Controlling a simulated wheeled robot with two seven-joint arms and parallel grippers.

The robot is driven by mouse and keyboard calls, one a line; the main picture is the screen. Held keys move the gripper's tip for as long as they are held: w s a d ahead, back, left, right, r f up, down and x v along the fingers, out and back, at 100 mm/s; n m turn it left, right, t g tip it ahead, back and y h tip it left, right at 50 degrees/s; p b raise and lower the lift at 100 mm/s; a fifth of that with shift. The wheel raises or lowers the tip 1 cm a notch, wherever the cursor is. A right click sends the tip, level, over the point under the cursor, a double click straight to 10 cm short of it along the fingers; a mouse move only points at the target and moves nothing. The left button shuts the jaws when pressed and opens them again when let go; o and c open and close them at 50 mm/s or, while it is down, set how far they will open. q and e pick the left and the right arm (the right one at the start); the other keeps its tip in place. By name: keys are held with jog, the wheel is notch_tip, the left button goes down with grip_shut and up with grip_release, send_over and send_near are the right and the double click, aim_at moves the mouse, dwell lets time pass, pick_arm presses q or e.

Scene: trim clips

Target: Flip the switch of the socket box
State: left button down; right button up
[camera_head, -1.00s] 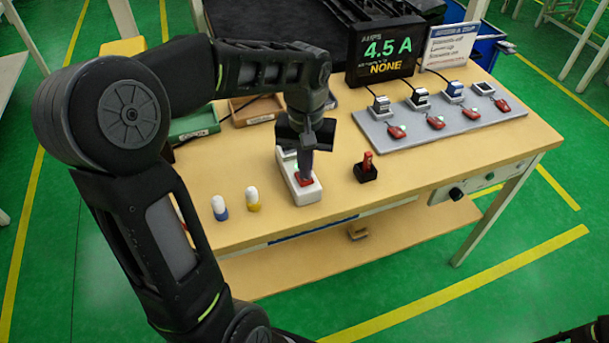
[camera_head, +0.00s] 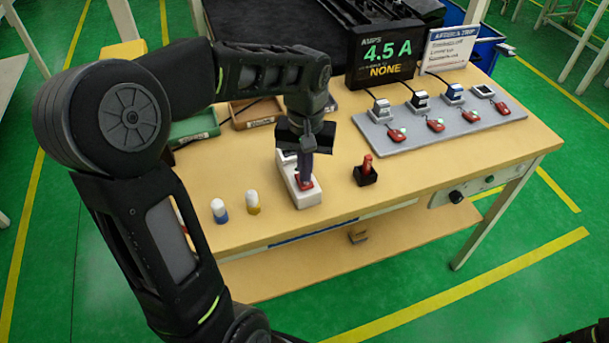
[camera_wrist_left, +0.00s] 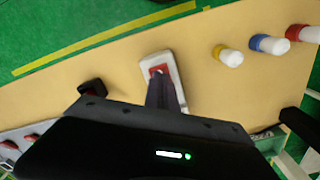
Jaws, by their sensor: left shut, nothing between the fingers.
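The white socket box (camera_head: 309,200) with a red switch (camera_head: 309,185) lies near the front edge of the wooden table. My left gripper (camera_head: 304,178) is shut with nothing held and points down at the red switch. Its fingertips appear at or just above the switch; I cannot tell whether they touch. The left wrist view shows the shut fingers (camera_wrist_left: 162,88) over the red switch (camera_wrist_left: 159,70) and the white box (camera_wrist_left: 174,70). The gripper hides part of the box.
A black base with a red lever (camera_head: 366,170) stands right of the box. A grey board (camera_head: 440,128) carries several plugs and red switches. A black display (camera_head: 384,55) reads 4.5 A, NONE. Trays sit behind.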

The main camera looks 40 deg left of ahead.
pick_arm(q)
jog(key=shift+r+p, duration=2)
jog(key=shift+r, duration=1.05)
